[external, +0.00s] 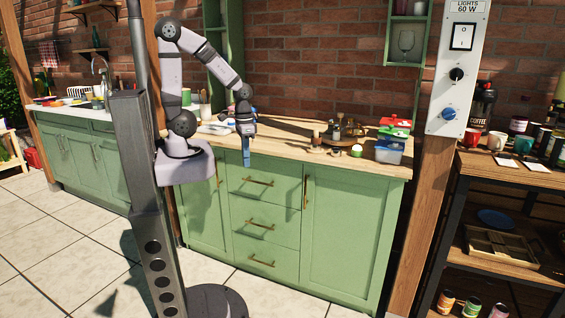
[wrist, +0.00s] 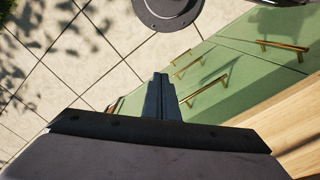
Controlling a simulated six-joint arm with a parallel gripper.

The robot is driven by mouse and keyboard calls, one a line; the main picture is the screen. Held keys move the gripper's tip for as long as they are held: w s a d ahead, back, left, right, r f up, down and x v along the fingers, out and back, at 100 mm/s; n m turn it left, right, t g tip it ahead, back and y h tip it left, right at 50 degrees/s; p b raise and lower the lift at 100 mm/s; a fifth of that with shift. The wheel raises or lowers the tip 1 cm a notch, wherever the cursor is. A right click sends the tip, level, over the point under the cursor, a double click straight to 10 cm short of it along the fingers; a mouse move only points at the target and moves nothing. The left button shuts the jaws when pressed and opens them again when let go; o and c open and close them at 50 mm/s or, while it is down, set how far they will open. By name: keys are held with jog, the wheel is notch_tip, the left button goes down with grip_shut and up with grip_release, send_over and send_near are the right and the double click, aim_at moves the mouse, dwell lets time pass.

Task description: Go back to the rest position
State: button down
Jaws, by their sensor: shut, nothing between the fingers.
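My gripper (external: 246,158) hangs pointing down just in front of the wooden worktop's front edge, over the green cabinet (external: 341,217). Its blue fingers are shut and hold nothing. In the wrist view the closed fingers (wrist: 161,92) lie together, with the tiled floor and the green cabinet drawers (wrist: 215,85) beyond them. My arm bends up and over from its base, to the left of the gripper.
A switch panel (external: 458,70) is on a post at right. A shelf unit (external: 500,215) stands beyond it.

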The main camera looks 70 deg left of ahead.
notch_tip(320, 180, up, 7)
jog(key=p, duration=0.5)
jog(key=shift+f, duration=0.1)
dwell(1.1)
